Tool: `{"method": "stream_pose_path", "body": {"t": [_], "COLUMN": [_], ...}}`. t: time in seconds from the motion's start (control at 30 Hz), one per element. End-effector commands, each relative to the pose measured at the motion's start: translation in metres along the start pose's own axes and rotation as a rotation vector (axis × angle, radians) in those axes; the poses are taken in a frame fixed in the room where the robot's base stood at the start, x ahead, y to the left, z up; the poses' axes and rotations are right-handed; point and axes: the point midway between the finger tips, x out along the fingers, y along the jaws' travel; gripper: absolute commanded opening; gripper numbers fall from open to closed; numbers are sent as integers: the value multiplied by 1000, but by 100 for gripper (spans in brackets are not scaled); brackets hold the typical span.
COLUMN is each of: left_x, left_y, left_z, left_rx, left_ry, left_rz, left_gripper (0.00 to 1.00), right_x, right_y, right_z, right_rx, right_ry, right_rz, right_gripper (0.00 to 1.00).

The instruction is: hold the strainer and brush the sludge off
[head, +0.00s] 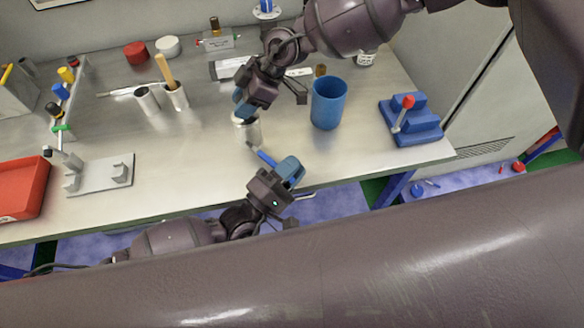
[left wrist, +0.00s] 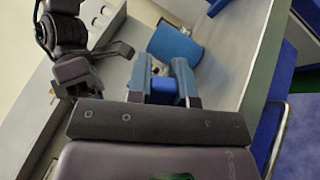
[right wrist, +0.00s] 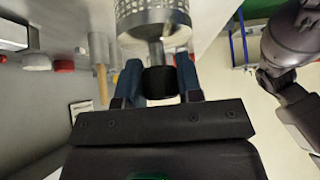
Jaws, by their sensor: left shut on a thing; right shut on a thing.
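My right gripper (head: 241,107), on the arm from the upper right, is shut on the strainer (head: 247,129), a pale metal cylinder held above the bench. The right wrist view shows the strainer's perforated basket (right wrist: 153,20) with its black grip (right wrist: 160,82) between the blue fingers. My left gripper (head: 287,172) is shut on a brush with a blue handle (head: 264,158). The brush's far end lies close to the strainer's lower side; I cannot tell if they touch. No sludge can be made out.
A blue cup (head: 328,103) stands just right of the grippers, with a blue stepped block (head: 410,120) further right. Two metal cups (head: 147,100) and a grey fixture (head: 102,174) stand left. A red tray (head: 22,187) is at far left. Bare bench lies between.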

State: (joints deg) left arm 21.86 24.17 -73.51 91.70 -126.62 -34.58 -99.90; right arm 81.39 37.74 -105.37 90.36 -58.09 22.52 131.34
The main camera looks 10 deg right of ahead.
Motion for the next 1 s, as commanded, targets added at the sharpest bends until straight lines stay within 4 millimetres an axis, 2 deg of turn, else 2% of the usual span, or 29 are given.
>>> {"method": "stream_pose_path", "body": {"t": [1.0], "left_x": [10], "left_y": [21], "left_z": [7], "left_rx": [1], "left_ry": [0], "left_rz": [1], "left_gripper": [0], "right_x": [0], "right_y": [-1], "right_z": [0], "right_rx": [0], "right_ry": [0], "right_rz": [-2], "right_gripper": [9]}}
